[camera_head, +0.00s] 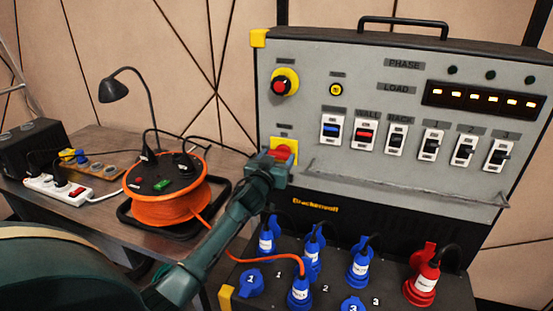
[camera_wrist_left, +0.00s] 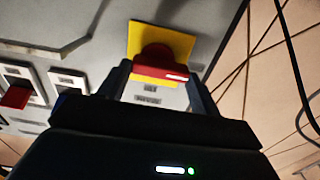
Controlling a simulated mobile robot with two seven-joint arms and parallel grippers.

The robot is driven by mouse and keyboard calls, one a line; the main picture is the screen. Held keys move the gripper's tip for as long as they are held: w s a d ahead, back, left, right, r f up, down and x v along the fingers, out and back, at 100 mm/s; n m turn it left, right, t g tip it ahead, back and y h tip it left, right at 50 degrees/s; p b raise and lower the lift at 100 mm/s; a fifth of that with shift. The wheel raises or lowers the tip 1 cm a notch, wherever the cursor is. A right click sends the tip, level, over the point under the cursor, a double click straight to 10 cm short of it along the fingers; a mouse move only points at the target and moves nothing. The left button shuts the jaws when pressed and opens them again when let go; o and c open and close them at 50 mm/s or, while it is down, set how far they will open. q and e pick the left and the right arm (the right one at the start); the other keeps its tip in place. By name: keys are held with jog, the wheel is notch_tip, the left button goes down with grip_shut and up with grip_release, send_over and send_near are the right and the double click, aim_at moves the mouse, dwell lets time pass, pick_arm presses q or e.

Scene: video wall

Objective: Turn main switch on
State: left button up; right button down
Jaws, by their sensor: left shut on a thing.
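The main switch is a red rotary handle (camera_wrist_left: 158,62) on a square yellow plate, at the lower left of the grey panel (camera_head: 310,100). In the head view the switch (camera_head: 285,147) is partly covered by my left gripper (camera_head: 274,164). In the left wrist view my left gripper's two fingers (camera_wrist_left: 160,74) stand on either side of the red handle, shut on it. A white mark shows at one end of the handle. My right gripper is in neither view.
A red button with a yellow collar (camera_head: 283,84) sits above the switch. Blue plugs (camera_head: 300,291) and a red plug (camera_head: 424,287) stand below. An orange cable reel (camera_head: 165,208) is on the left table.

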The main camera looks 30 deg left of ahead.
pick_arm(q)
jog(key=shift+c, duration=0.7)
jog(key=shift+m, duration=0.3)
jog(key=m, duration=0.2)
jog(key=shift+d+m, duration=0.1)
jog(key=shift+m, duration=0.3)
jog(key=m, duration=0.5)
jog(key=shift+d+r+m, duration=0.1)
jog(key=shift+d+m, duration=0.05)
jog(key=shift+m, duration=0.15)
jog(key=m, duration=0.4)
jog(key=shift+w+d+p, duration=0.1)
jog(key=shift+p, duration=0.25)
jog(key=m, duration=0.5)
jog(key=shift+d, duration=0.1)
